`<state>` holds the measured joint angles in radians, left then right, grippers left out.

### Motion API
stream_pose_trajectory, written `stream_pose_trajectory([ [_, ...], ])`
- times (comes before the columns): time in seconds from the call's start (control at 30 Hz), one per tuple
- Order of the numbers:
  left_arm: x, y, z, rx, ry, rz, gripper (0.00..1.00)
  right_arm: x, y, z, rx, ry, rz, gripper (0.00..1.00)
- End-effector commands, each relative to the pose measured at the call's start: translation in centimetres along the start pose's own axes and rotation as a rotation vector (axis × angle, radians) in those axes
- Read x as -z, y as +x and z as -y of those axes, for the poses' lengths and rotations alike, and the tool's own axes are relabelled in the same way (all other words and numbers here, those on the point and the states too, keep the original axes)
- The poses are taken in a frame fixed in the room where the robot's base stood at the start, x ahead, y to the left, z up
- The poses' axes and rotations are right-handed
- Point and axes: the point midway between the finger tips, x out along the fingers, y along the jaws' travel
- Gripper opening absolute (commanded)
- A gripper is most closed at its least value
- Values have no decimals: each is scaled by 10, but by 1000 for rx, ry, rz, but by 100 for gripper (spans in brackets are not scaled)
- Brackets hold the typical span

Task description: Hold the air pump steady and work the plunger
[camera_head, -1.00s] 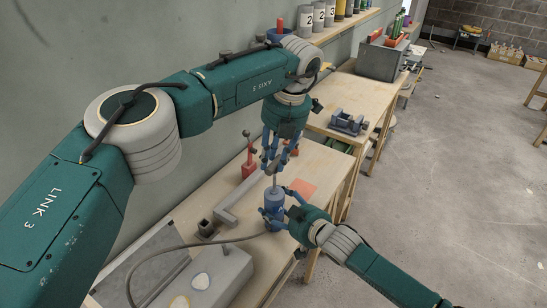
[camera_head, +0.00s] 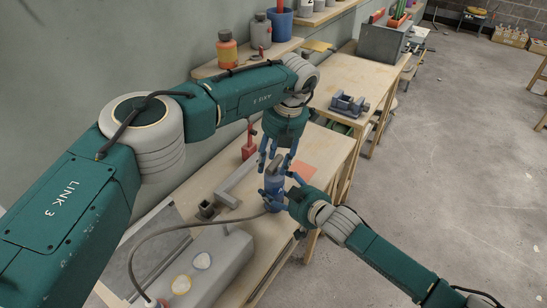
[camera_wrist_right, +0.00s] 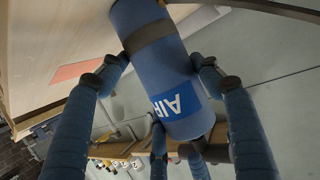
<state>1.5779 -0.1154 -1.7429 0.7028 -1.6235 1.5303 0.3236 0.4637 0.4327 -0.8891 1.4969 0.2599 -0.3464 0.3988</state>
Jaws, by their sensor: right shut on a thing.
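The air pump (camera_head: 273,186) is a blue cylinder standing upright on the wooden bench, with a dark hose (camera_head: 190,226) running from its base. My right gripper (camera_head: 274,199) is shut around its body from the right. In the right wrist view the pump (camera_wrist_right: 160,65) appears upside down, with a grey band and a blue "AIR" label, between my right fingers (camera_wrist_right: 165,88). My left gripper (camera_head: 276,160) points down from above, its fingers closed about the plunger handle (camera_wrist_right: 217,151) close over the pump's top. The handle is mostly hidden by the fingers, and no long rod shows.
A second bench with a vise (camera_head: 348,104) stands beyond.

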Motion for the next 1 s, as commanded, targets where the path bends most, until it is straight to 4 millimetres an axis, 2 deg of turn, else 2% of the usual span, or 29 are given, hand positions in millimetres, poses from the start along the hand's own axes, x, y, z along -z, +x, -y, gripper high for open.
stream_pose_trajectory([
  [0.37,-2,-10,0,1,1,5,45,1,0,-1,-1,-1,-1,27],
  [0.47,-2,-25,0,1,1,6,45,1,0,-1,-1,-1,-1,27],
  [0.8,-2,-94,0,0,1,5,45,1,0,-1,-2,-2,0,27],
  [1.0,-2,-117,0,2,0,2,45,1,0,-1,-2,-1,0,27],
])
